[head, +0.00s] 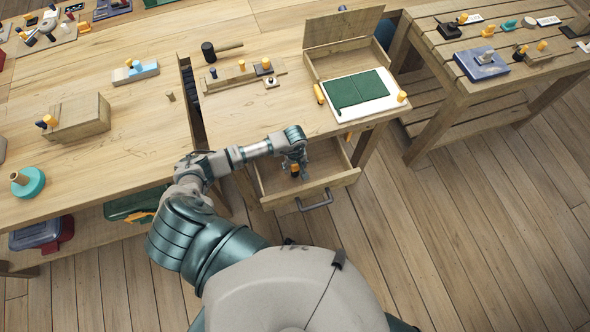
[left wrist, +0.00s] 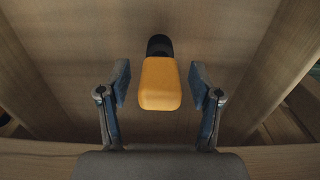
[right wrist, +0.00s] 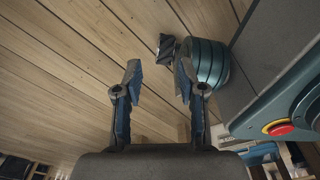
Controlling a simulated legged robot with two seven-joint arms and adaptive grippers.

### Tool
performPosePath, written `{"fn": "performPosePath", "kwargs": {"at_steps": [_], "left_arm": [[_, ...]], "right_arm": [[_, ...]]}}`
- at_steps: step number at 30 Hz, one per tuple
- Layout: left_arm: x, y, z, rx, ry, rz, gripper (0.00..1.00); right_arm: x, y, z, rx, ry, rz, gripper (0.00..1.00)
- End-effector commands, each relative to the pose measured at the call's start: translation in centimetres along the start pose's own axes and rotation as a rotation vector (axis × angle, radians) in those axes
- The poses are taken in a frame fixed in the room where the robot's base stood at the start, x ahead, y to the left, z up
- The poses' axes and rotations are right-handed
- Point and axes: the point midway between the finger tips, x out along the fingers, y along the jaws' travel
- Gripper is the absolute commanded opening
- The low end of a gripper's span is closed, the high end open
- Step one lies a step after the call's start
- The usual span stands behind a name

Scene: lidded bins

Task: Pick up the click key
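The click key is probably the small object with an orange block-shaped head and a black lower part (left wrist: 160,85), inside the open drawer (head: 333,182). In the head view its orange part (head: 294,168) shows just below my left gripper (head: 297,160). In the left wrist view, my left gripper (left wrist: 165,88) is open, with one finger on each side of the orange head and a gap to both. The key stands out from the drawer floor toward the camera. My right gripper (right wrist: 155,85) is open and empty, above the wooden floor, away from the drawer.
The drawer front with its dark handle (head: 315,203) faces me, and drawer walls flank my left gripper. Another table (head: 440,55) stands right.

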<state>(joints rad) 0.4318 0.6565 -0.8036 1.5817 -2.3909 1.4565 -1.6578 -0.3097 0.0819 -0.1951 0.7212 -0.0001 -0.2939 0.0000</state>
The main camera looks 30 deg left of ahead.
Motion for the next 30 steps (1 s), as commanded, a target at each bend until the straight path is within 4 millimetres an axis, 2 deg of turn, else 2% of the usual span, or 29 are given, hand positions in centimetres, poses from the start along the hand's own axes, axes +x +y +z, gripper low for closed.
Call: {"fn": "performPosePath", "kwargs": {"at_steps": [1,6,7,14,17,30], "left_arm": [[0.0,0.0,0.0,0.000,0.000,0.000,0.47],[0.0,0.0,0.0,0.000,0.000,0.000,0.04],[0.0,0.0,0.0,0.000,0.000,0.000,0.01],[-0.1,0.0,0.0,0.000,0.001,0.001,0.01],[-0.8,0.1,-0.1,0.001,0.003,0.003,0.01],[-9.0,0.3,0.1,0.024,0.001,0.005,0.01]], "right_arm": [[0.0,0.0,-0.1,0.000,0.001,0.000,0.40],[0.0,0.0,-0.1,0.000,0.001,0.000,0.40],[0.0,0.0,-0.1,0.000,0.001,0.000,0.40],[0.0,-0.1,0.3,-0.001,-0.004,-0.002,0.40],[-0.1,-0.2,0.6,-0.001,-0.007,-0.002,0.40],[-0.1,-0.2,1.1,-0.001,-0.013,-0.003,0.40]]}}
